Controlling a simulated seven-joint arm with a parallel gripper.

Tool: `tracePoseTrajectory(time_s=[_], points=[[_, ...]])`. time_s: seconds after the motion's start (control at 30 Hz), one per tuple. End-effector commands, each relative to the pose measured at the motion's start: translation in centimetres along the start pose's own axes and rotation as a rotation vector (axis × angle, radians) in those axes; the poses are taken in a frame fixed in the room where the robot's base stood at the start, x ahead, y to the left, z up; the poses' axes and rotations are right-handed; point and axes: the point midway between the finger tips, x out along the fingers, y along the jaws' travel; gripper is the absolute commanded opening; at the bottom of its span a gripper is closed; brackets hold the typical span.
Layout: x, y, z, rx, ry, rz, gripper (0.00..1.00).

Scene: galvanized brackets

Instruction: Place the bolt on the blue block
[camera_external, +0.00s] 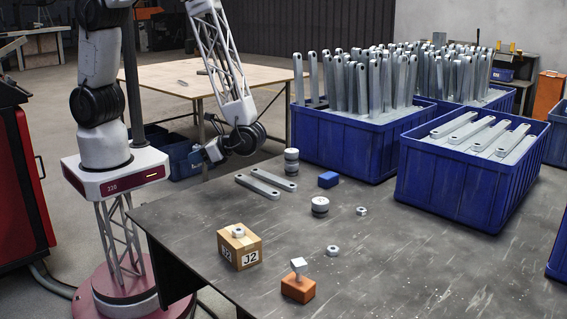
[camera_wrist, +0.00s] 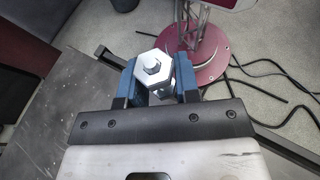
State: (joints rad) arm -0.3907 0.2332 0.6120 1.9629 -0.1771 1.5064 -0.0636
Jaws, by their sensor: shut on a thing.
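The blue block (camera_external: 328,180) lies on the dark table, left of the blue crates, with nothing on top of it. My gripper (camera_external: 204,154) is raised near the table's left edge, well left of the blue block. In the wrist view its blue fingers (camera_wrist: 160,75) are shut on a grey metal bolt with a hexagonal head (camera_wrist: 153,66). The fingers hide part of the bolt. Another bolt-like metal piece (camera_external: 298,266) stands on an orange block (camera_external: 298,289) at the table's front.
A cardboard box (camera_external: 239,251) carries a nut. Loose nuts (camera_external: 333,251), (camera_external: 361,211), two flat bars (camera_external: 265,183) and round metal stacks (camera_external: 320,206), (camera_external: 291,161) are around the blue block. Blue crates (camera_external: 452,187), (camera_external: 340,144) of brackets stand behind and right.

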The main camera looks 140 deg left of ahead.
Motion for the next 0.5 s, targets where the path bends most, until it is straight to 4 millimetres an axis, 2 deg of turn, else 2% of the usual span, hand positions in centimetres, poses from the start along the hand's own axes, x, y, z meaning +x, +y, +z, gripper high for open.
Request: tracePoseTrajectory(time_s=[0.27, 0.5], points=[[-1.0, -3.2, -0.6, 0.122, 0.000, -0.296, 0.04], [-2.8, -5.8, -1.2, 0.227, 0.001, -0.550, 0.04]])
